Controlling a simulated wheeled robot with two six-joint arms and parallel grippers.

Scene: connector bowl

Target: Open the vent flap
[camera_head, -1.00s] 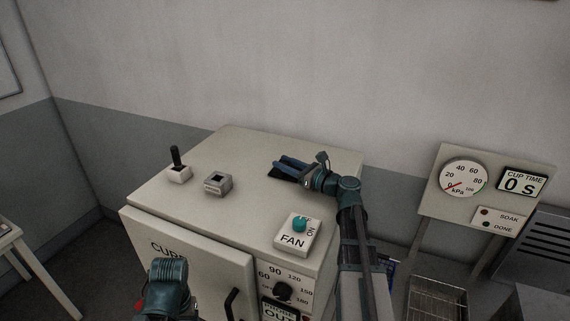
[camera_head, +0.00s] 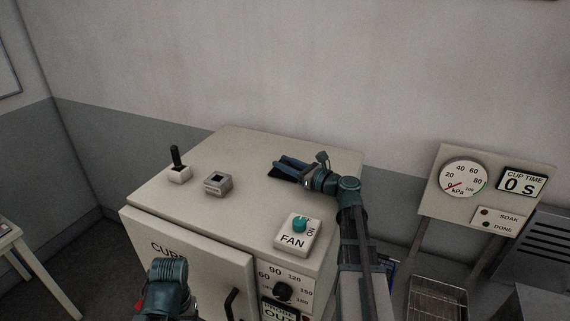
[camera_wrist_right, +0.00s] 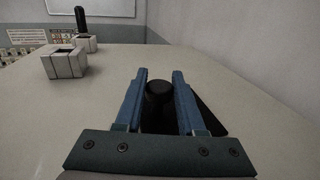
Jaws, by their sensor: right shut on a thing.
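A black round-topped knob (camera_wrist_right: 158,88) stands between the fingers of my right gripper (camera_wrist_right: 159,72) in the wrist view. A dark flat piece (camera_wrist_right: 212,122) shows beside and behind the fingers; it looks like the vent flap, but my gripper hides much of it. In the head view, my right gripper (camera_head: 281,168) is low over the back right of the cabinet top (camera_head: 240,150), shut on the black knob. Only a teal part of my left arm shows at the bottom; its jaws are out of sight.
On the cabinet top are a black lever on a white base (camera_head: 178,172), a grey socket block (camera_head: 218,183) and a FAN box with a teal knob (camera_head: 293,236). A gauge panel (camera_head: 484,190) stands at the right. The wall (camera_head: 300,70) is behind.

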